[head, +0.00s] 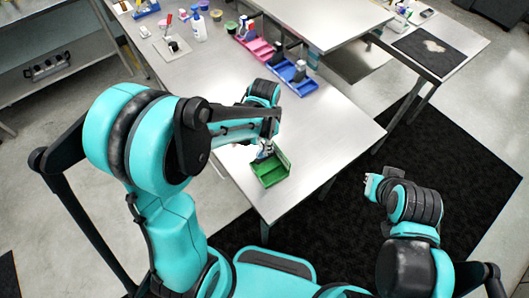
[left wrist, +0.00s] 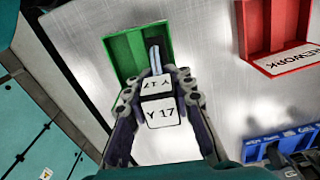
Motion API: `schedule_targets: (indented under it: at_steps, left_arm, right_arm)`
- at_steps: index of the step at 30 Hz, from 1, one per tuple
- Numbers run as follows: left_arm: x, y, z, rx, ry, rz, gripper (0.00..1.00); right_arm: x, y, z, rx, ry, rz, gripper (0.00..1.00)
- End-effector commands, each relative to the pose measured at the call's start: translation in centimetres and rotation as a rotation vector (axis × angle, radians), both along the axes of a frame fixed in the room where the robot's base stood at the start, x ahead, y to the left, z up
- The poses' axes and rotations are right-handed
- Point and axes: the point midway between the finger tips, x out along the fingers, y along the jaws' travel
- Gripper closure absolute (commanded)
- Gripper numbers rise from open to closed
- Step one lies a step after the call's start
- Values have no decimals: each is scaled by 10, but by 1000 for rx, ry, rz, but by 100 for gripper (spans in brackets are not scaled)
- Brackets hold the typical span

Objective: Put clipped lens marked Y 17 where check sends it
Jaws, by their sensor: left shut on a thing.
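My left gripper (head: 265,152) is shut on the lens marked Y 17 (left wrist: 160,112), which shows two white labels with that mark and a dark narrow part pointing away from me. A green open bin (head: 271,170) lies just under and beside the gripper; it also shows in the left wrist view (left wrist: 116,50). The lens overlaps the bin in that view; I cannot tell whether it touches it. A red tray (left wrist: 246,45) with a label reading REWORK is at the upper right there. My right gripper (head: 372,186) hangs off the table; its finger state is unclear.
A blue tray (head: 305,88) and a pink tray (head: 240,40) holding small items stand farther along the table. A white bottle (head: 198,27) and a small stand (head: 173,48) are at the far left. Bare tabletop (head: 330,130) lies right of the green bin.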

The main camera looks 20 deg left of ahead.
Motion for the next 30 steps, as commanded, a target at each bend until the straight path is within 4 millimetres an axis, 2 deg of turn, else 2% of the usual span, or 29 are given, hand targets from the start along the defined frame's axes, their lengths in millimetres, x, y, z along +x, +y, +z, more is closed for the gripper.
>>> schedule_targets:
  at_steps: [8, 21, 22, 24, 30]
  left_arm:
    - [1, 0, -37, 0, 0, 0, 100]
    - [0, 0, -44, 0, 0, 1, 100]
    - [0, 0, -43, 0, 0, 1, 71]
    - [0, 0, -42, 0, 0, 1, 56]
    - [0, 0, -42, 0, 0, 1, 56]
  right_arm:
    - [0, 0, -10, 0, 0, 0, 100]
    - [0, 0, -14, 0, 0, 0, 100]
    - [0, 0, -13, 0, 0, 0, 100]
    - [0, 0, -13, 0, 0, 0, 100]
    - [0, 0, -12, 0, 0, 0, 100]
